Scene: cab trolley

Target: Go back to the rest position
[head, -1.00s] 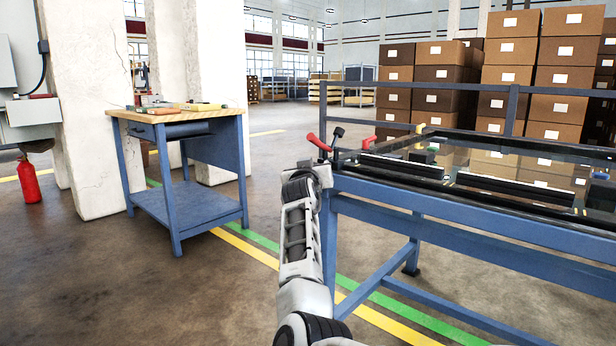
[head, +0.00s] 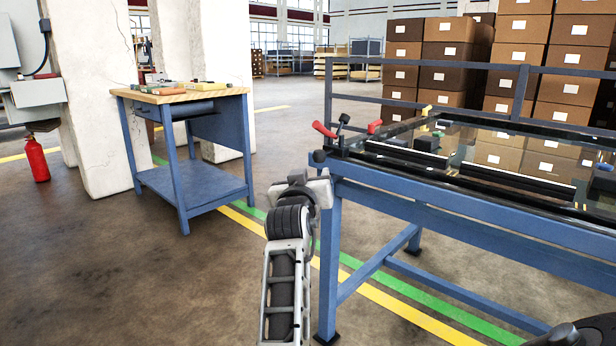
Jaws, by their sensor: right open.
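The trolley carries a glass pane (head: 480,143), black rails and red levers (head: 324,130). A blue workbench (head: 195,185) with tools stands at left by white pillars. A red extinguisher (head: 37,160) is at far left. Stacked cartons (head: 450,50) stand behind. Floor left of my arm is clear.

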